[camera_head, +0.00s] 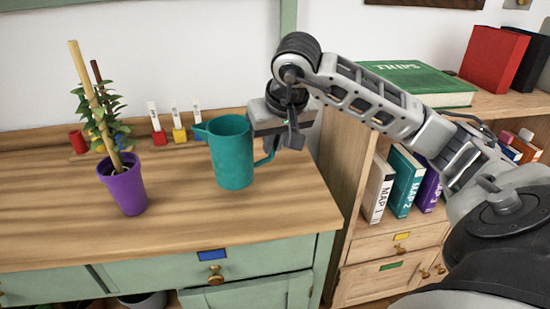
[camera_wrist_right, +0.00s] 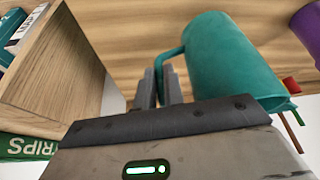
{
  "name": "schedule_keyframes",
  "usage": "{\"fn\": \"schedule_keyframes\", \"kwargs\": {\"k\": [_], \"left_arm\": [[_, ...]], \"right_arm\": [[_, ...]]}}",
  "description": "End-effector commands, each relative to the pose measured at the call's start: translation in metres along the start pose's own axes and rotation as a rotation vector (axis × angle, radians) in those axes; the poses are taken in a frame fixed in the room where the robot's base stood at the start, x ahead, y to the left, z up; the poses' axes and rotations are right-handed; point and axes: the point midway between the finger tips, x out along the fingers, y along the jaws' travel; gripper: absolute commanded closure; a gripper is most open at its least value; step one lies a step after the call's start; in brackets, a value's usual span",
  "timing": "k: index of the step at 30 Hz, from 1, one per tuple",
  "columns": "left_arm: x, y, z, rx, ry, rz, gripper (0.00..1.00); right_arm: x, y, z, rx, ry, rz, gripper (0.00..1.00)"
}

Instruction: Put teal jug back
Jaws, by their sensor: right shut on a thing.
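The teal jug (camera_head: 231,152) is upright at the right part of the wooden desk top, with its spout to the left and its handle to the right. I cannot tell whether its base touches the wood. My right gripper (camera_head: 288,140) reaches it from the right and is shut on the handle. In the right wrist view the jug (camera_wrist_right: 228,62) fills the upper right, and the fingers (camera_wrist_right: 163,88) close around its handle. My left gripper is not in view.
A purple pot (camera_head: 124,190) with a staked plant stands left of the jug. Small red, yellow and blue labelled holders (camera_head: 179,134) line the back. A wooden bookcase (camera_head: 349,170) with books stands at right, a green book (camera_head: 415,80) on top. The desk's front is clear.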

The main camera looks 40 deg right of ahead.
Motion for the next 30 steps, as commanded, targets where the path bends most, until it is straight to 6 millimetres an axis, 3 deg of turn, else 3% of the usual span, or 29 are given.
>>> {"fn": "schedule_keyframes", "kwargs": {"k": [7,21,22,24,30], "left_arm": [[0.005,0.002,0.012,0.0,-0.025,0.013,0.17],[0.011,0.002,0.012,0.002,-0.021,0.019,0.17],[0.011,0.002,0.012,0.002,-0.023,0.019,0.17],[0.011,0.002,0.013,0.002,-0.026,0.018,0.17],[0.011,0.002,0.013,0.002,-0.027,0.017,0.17]], "right_arm": [[0.03,0.004,0.011,0.001,0.001,0.0,1.0],[0.035,0.004,0.012,0.001,0.004,0.0,1.0],[0.035,0.004,0.013,0.0,0.0,0.001,0.82],[0.035,0.004,0.013,0.0,0.0,0.001,0.68],[0.035,0.004,0.013,0.0,0.0,0.001,0.68]]}}
